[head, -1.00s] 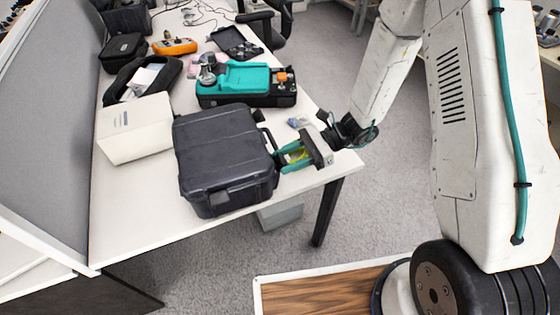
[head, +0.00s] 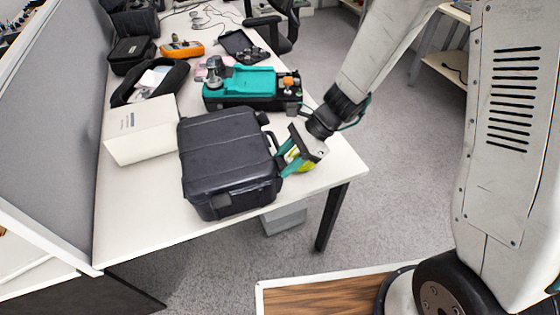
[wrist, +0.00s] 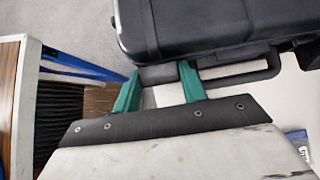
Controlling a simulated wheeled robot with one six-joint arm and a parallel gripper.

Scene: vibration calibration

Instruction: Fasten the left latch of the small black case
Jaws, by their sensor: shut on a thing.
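The black case (head: 228,150) lies closed on the white table, its handle (head: 270,139) on the right side. It also fills the top of the wrist view (wrist: 210,25), with the handle (wrist: 245,75) right of my fingers. My gripper (head: 281,166) is at the case's right side, near its front corner, tilted down toward it. In the wrist view my gripper's green fingers (wrist: 160,78) are on either side of the dark left latch (wrist: 158,75) and shut on it. Whether the latch is fastened cannot be told.
A white box (head: 140,130) stands close left of the case. A teal-and-black device (head: 252,88) sits behind it. An open black pouch (head: 150,82) and an orange meter (head: 182,49) are farther back. A grey partition (head: 60,130) borders the table's left; its right edge is near my gripper.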

